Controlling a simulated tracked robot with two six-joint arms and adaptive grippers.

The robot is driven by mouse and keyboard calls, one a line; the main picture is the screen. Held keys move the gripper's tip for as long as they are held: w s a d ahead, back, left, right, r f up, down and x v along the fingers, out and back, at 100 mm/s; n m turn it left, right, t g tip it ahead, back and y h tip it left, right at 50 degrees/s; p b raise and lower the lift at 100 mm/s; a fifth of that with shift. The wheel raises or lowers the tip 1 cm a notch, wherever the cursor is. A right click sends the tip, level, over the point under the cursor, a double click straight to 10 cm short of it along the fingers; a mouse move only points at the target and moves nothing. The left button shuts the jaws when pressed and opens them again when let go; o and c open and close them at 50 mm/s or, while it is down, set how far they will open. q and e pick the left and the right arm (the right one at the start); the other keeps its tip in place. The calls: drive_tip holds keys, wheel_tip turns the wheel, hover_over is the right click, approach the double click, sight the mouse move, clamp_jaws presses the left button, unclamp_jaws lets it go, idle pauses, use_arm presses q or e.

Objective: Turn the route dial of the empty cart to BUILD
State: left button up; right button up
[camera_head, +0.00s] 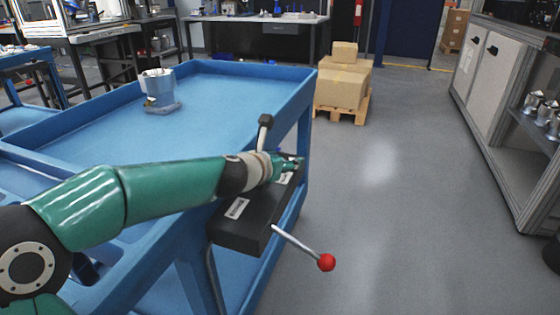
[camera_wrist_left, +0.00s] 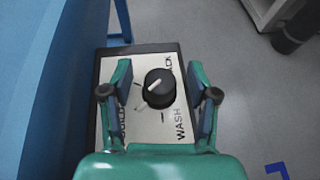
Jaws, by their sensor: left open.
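The blue cart (camera_head: 215,85) stands in front of me, with a black control box (camera_head: 240,222) on its right side. In the left wrist view the route dial (camera_wrist_left: 159,88) is a round black knob with a white pointer line, on a pale label plate (camera_wrist_left: 146,126). WASH reads clearly beside it; a label ending in ACK and another at the left are partly hidden. My left gripper (camera_head: 290,163) is at the box; in the wrist view its open fingers (camera_wrist_left: 160,92) stand either side of the dial, with gaps. My right gripper is out of view.
A lever with a red ball (camera_head: 326,262) sticks out from the box. Cardboard boxes (camera_head: 343,86) sit on a pallet behind. A grey cabinet (camera_head: 490,75) stands at right; the floor between is clear.

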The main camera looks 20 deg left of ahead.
use_arm(q)
drive_tip(key=v, duration=1)
drive_tip(key=shift+s+a, duration=0.1)
drive_tip(key=shift+s, duration=0.1)
drive_tip(key=shift+v, duration=0.75)
drive_tip(key=shift+s, duration=0.1)
